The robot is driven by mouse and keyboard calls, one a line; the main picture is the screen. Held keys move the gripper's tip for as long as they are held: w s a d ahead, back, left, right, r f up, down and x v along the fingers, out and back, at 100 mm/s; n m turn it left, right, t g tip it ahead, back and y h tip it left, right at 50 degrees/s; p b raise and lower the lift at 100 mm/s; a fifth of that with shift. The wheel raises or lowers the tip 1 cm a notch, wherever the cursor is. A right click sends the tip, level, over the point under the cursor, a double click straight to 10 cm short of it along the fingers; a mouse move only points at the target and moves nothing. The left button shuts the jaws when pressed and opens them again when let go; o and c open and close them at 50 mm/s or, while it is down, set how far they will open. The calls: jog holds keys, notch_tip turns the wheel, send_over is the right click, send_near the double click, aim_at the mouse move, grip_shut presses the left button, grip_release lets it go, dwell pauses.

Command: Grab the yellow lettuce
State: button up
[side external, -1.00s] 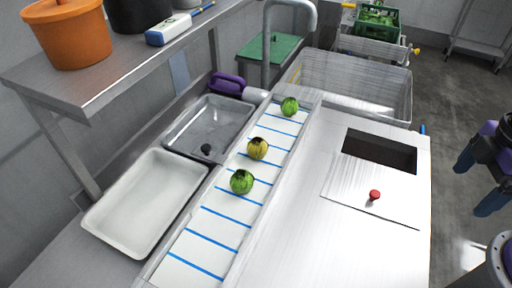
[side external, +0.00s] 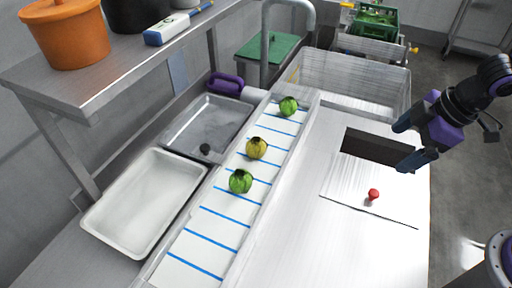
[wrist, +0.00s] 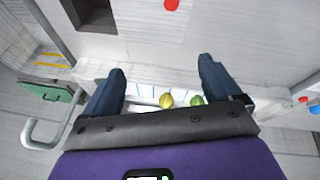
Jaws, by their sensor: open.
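The yellow lettuce (side external: 257,148) sits on the white conveyor strip with blue lines, between two green lettuces. One green lettuce (side external: 241,181) is nearer the camera and the other (side external: 289,106) is farther back. My gripper (side external: 407,146) is open and empty, above the right side of the white worktop, well to the right of the lettuces. In the wrist view my gripper (wrist: 160,82) has its two dark fingers spread wide. The yellow lettuce (wrist: 167,101) and a green lettuce (wrist: 197,100) show between them, farther off.
A lid with a red knob (side external: 373,194) lies beside a dark opening (side external: 384,147) in the worktop. Left of the strip are a grey tray (side external: 232,108) and a white tray (side external: 112,238). A curved faucet (side external: 266,45) and a large basin (side external: 398,92) stand behind.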

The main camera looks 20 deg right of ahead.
jog(key=w+a+n+t+y, duration=0.1)
jog(key=w+a+t+y, duration=0.4)
jog(key=w, duration=0.9)
jog(key=n+g+y, duration=0.3)
jog(key=g+y, duration=0.2)
jog(key=g, duration=0.1)
send_near(265, 141)
jog(key=x, duration=0.7)
jog(key=shift+w+f, duration=0.15)
jog(key=shift+w, duration=0.25)
jog(key=x, duration=0.3)
jog(key=s+x, duration=0.1)
jog(key=shift+a+f, duration=0.1)
jog(key=shift+a, duration=0.1)
jog(key=shift+w+a+f, duration=0.2)
jog(key=shift+a+f, duration=0.05)
jog(key=shift+a, duration=0.2)
jog(key=c, duration=1.1)
